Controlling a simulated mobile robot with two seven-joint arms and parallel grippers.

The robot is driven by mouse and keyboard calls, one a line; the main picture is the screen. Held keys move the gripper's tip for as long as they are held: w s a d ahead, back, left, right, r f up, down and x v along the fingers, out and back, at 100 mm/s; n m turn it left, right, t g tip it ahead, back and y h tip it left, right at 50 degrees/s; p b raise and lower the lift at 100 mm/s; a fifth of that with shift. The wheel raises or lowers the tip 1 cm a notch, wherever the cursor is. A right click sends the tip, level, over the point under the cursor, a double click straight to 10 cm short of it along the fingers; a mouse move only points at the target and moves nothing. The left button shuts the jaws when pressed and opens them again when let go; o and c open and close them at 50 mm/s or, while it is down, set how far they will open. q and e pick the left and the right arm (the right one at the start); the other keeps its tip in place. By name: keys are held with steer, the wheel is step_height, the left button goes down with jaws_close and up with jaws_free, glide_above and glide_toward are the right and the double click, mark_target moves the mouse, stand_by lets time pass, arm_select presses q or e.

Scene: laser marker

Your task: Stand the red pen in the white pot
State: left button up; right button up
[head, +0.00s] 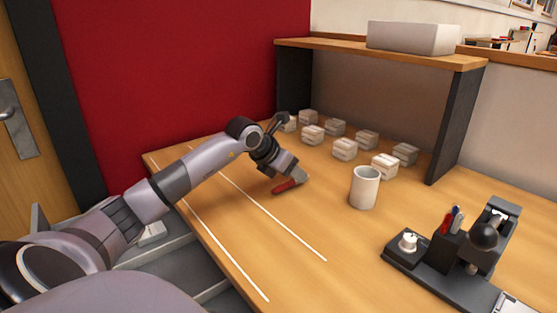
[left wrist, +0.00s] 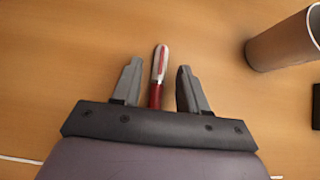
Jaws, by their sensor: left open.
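The red pen (head: 286,186) lies flat on the wooden table, left of the white pot. In the left wrist view the pen (left wrist: 157,80), red with a pale part toward its far end, lies between my two spread fingers, with space on both sides. My left gripper (head: 298,177) is open, low over the pen and partly hiding it; it also shows in the left wrist view (left wrist: 157,84). The white pot (head: 364,188) stands upright on the table to the right, and part of it shows in the left wrist view (left wrist: 285,42). My right gripper is not in view.
Several pale blocks (head: 345,149) stand in rows behind the pot, under a wooden shelf (head: 380,52) bearing a white box (head: 412,38). A dark device (head: 440,262) with a holder of pens is at right. White lines mark the table at left.

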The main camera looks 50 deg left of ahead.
mark_target(280, 186)
arm_select(q)
steer(key=b+v, duration=0.1)
steer(key=v, duration=0.8)
steer(key=shift+s+r+b, duration=0.25)
steer(key=shift+b, duration=0.05)
steer(key=shift+o, duration=0.5)
steer(key=shift+s+r, duration=0.25)
steer(key=shift+r, duration=0.15)
step_height(280, 186, down, 2)
steer(key=g+p, duration=0.2)
steer(key=p, duration=0.2)
steer(key=g+p, duration=0.2)
steer(key=p, duration=0.2)
steer(key=shift+f+g, duration=0.2)
steer(key=shift+g, duration=0.1)
steer(key=shift+f, duration=0.4)
steer(key=p+x, duration=0.1)
steer(key=x, duration=0.5)
steer(key=shift+w, duration=0.2)
jaws_close()
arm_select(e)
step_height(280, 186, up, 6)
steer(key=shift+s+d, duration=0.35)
